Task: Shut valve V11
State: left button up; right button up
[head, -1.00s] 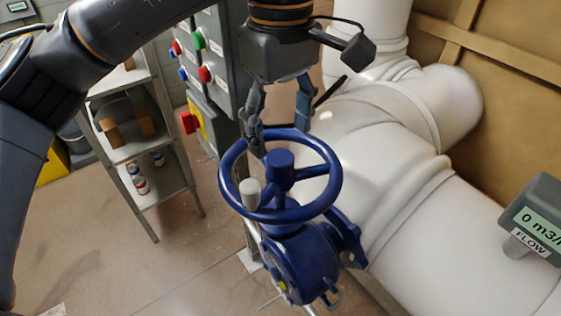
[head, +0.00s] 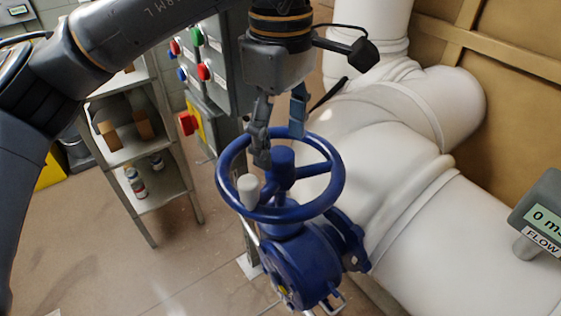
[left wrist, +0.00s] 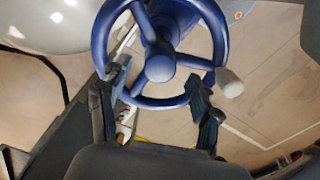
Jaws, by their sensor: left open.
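A blue valve handwheel (head: 318,209) with spokes, a raised hub (head: 281,158) and a pale grip knob (head: 249,188) sits on a blue valve body (head: 300,262). No V11 label is readable on it. My left gripper (head: 280,147) points down at the wheel's far side, its fingers apart near the hub. In the left wrist view, the gripper (left wrist: 161,88) is open, with one finger on each side of a rim section (left wrist: 160,101) and the hub just beyond. Contact with the rim cannot be told. The knob (left wrist: 229,82) is right of the right finger. My right gripper is out of view.
Large white pipes (head: 450,225) fill the right side. A flow display (head: 543,215) reading 0 stands at the right edge. A grey panel with coloured buttons (head: 204,72) stands behind the gripper. A metal shelf (head: 140,150) stands at the left. The floor left of the valve is clear.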

aim_at(279, 154)
pick_arm(q)
notch_tip(279, 154, down, 2)
jog(key=shift+f+b, duration=0.25)
jog(key=shift+b, duration=0.5)
jog(key=shift+s+a+f+b, duration=0.1)
jog(key=shift+f+b, duration=0.55)
jog(key=shift+f, duration=0.25)
